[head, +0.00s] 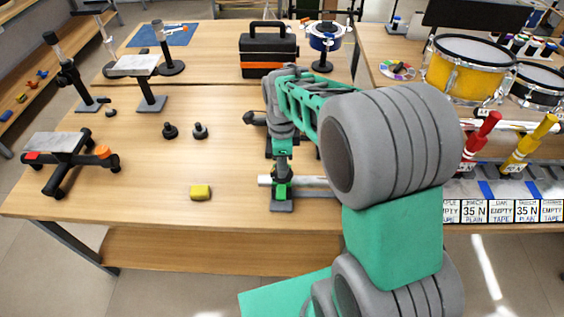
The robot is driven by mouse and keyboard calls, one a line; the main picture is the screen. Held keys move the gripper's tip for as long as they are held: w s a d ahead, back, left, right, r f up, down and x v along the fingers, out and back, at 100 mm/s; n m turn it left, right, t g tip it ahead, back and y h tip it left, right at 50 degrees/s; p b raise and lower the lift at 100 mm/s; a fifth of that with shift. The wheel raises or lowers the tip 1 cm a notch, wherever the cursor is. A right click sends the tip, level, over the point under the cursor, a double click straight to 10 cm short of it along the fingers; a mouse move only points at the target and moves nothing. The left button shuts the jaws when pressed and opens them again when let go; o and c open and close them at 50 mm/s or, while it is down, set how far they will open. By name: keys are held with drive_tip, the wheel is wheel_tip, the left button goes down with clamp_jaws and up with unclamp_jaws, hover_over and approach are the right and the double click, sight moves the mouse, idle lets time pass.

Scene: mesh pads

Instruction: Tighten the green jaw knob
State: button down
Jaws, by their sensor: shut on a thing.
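The green jaw knob (281,189) shows as a small green piece on a grey clamp base (283,206) near the table's front edge, beside a pale horizontal bar (312,181). My gripper (281,172) points straight down from above and is shut on the knob. The fingers are small and dark here, so their exact contact is hard to make out. My green and grey arm hides the area to the right and behind the clamp.
Stands and a small grey-topped frame (60,143) are further left. A black and orange toolbox (268,52) stands behind. Drums (470,68) are at right.

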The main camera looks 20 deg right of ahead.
drive_tip(key=c, duration=0.9)
unclamp_jaws()
wheel_tip(320, 180, up, 8)
drive_tip(key=shift+f+b, duration=0.1)
drive_tip(key=shift+b, duration=0.4)
